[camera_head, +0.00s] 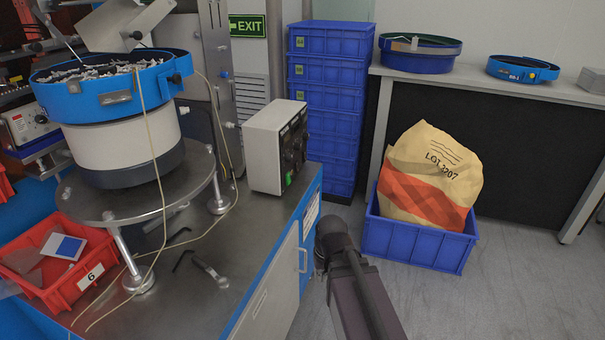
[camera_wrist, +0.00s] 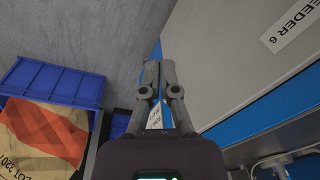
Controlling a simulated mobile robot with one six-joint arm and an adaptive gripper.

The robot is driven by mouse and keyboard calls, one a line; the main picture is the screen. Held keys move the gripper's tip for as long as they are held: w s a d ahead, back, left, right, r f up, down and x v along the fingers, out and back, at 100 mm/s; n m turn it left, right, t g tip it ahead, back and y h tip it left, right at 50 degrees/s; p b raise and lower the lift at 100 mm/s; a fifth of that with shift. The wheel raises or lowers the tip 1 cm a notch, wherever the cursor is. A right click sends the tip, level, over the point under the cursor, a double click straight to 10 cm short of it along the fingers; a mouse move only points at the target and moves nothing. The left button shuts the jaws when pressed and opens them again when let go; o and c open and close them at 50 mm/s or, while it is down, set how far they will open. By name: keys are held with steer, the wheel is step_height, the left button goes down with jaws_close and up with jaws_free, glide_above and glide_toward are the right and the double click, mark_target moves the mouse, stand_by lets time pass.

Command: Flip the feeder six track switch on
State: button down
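A light grey control box (camera_head: 268,150) stands on the steel bench top in the head view. Its dark front panel (camera_head: 293,145) faces right and carries knobs or switches too small to tell apart. A green element (camera_head: 288,180) shows low on that panel. I cannot tell which control is the track switch or how it is set. My gripper (camera_wrist: 159,65) has its two fingers together and nothing between the tips in the wrist view. It is beside the bench cabinet, apart from the control box. The box is not seen in the wrist view.
The bench cabinet (camera_head: 272,300) has a handle (camera_head: 303,260); a "FEEDER 6" label (camera_wrist: 290,27) shows up close. The bowl feeder (camera_head: 118,150) and a red bin (camera_head: 92,283) are on the left. Stacked blue crates (camera_head: 327,85) stand behind; a blue crate (camera_head: 415,245) holds a sack (camera_head: 432,170).

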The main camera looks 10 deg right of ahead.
mark_target(297, 167)
steer(key=w+a+r+m+t+y+b, duration=0.1)
steer(key=w+m+t+y+b, duration=0.2)
steer(key=w, duration=0.6)
steer(key=w+a+r+m+t+y+b, duration=0.1)
steer(key=w+r+t+y+b, duration=0.3)
steer(key=w, duration=0.6)
steer(key=w+d+r+m+t+h+b, duration=0.1)
steer(key=w+d+r+m+t+h, duration=0.2)
steer(key=w+d+m+t, duration=0.5)
steer(key=w+d+m, duration=0.2)
steer(key=w, duration=0.1)
steer(key=shift+w+d+r+t, duration=0.15)
steer(key=shift+w+r+t, duration=0.1)
steer(key=shift+t, duration=0.15)
steer(key=shift+w, duration=0.1)
steer(key=x, duration=0.5)
steer(key=a+b+x, duration=0.1)
steer(key=x, duration=0.5)
steer(key=shift+a+f, duration=0.15)
steer(key=shift+a, duration=0.1)
steer(key=shift+w+a+f, duration=0.1)
steer(key=shift+w+a, duration=0.35)
steer(key=shift+a, duration=0.3)
